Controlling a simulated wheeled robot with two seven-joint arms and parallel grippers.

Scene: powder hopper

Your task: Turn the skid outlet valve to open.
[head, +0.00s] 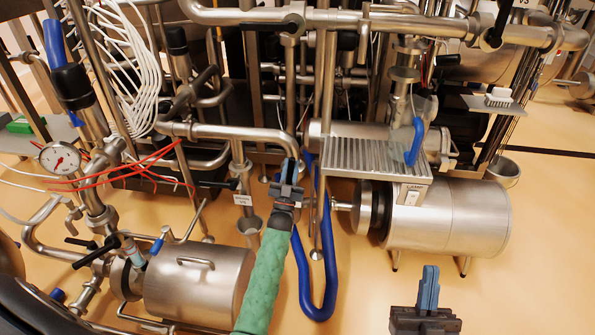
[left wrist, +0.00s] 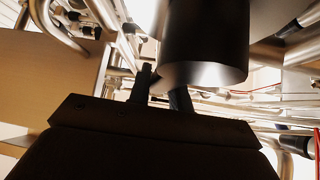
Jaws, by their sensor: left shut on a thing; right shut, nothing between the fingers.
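My left gripper (head: 290,172), at the end of my green-sleeved arm, is at the down-turned end of a steel pipe (head: 245,132) in the middle of the head view. It is shut on a part of the valve there, apparently its handle, which the fingers mostly hide. I cannot tell the handle's angle. In the left wrist view, the fingers (left wrist: 162,92) reach up to a dark cylinder (left wrist: 205,42) that fills the upper middle. A small white tag (head: 243,199) hangs left of the gripper, its text too small to read. My right gripper (head: 430,275) is shut and empty at the lower right.
A blue hose (head: 318,305) loops down just right of my left gripper. A steel motor-like drum (head: 455,220) and a grated step (head: 372,157) stand to the right. A steel tank (head: 200,285) and a gauge (head: 60,158) are at left. Floor is clear around my right gripper.

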